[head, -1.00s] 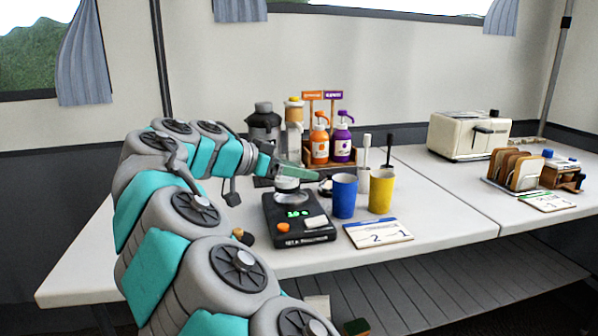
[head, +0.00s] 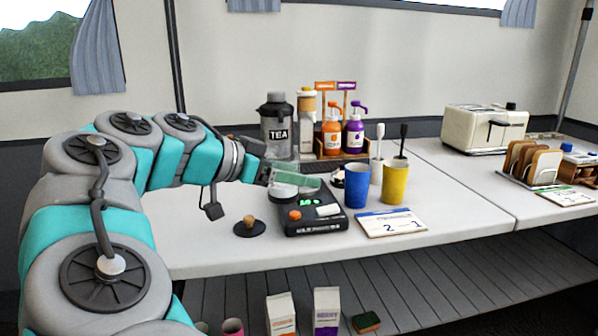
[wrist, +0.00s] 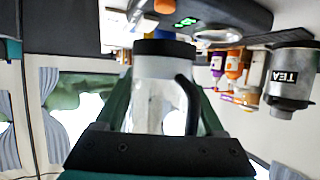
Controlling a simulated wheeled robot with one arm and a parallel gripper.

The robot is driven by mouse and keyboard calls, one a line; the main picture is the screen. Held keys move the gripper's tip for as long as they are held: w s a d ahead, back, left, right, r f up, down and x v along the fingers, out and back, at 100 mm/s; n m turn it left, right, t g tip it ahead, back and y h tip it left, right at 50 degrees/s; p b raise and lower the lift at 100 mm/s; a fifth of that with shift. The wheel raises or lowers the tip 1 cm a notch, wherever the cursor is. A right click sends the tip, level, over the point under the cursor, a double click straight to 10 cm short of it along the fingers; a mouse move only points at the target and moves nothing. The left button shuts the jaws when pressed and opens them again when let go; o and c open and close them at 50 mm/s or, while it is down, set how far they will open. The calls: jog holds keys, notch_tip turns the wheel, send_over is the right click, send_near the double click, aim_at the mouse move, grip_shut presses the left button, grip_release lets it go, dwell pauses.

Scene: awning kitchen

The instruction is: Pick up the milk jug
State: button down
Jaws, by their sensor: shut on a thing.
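The milk jug (wrist: 153,92) shows in the wrist view as a pale, shiny body with a black band and a black curved handle. It sits between the two dark green fingers of my gripper (wrist: 162,85), which is shut on it. In the head view my gripper (head: 294,180) is over the black scale (head: 318,217) with its green digits. The jug is largely hidden there by the gripper, and I cannot tell whether it touches the scale.
Blue (head: 356,187) and yellow (head: 395,184) cups stand right of the scale. Behind are a TEA urn (head: 277,120) and orange (head: 331,136) and purple (head: 353,137) pump bottles. A wooden-knobbed tamper (head: 249,228) is to the left. The table's front right (head: 455,205) is clear.

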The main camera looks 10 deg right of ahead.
jog(key=shift+s+a+r, duration=0.15)
jog(key=shift+s+a, duration=0.25)
jog(key=shift+s, duration=0.4)
jog(key=shift+s, duration=0.1)
dwell(0.9)
